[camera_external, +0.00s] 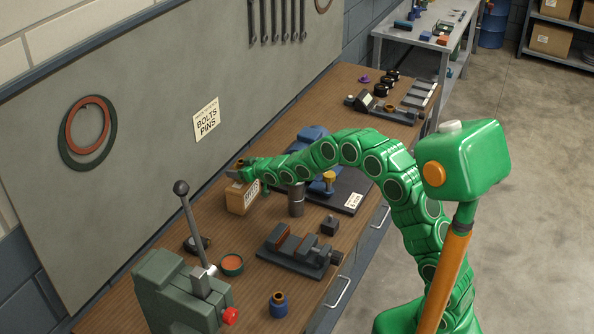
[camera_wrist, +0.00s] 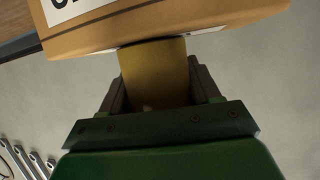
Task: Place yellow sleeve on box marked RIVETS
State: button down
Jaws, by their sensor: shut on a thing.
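My gripper (camera_external: 240,171) is at the wall side of the bench, right at the top of a small tan box (camera_external: 240,203) with a white label. The label's word is too small to read surely. In the wrist view my gripper (camera_wrist: 155,85) is shut on the yellow sleeve (camera_wrist: 153,66). The sleeve's far end meets the edge of the tan box (camera_wrist: 180,27) in the picture; whether it rests on the box I cannot tell. Only part of a black letter shows on the label there. In the external view the sleeve is mostly hidden by my gripper.
A metal cylinder (camera_external: 296,199) stands right of the box. Behind it is a blue fixture with a yellow knob (camera_external: 329,177).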

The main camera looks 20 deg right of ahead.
jog(key=shift+c, duration=1.2)
grip_release()
jog(key=shift+r, duration=0.1)
jog(key=shift+v, duration=1.45)
jog(key=v, duration=0.9)
jog(key=shift+d, duration=0.1)
jog(key=shift+d, duration=0.1)
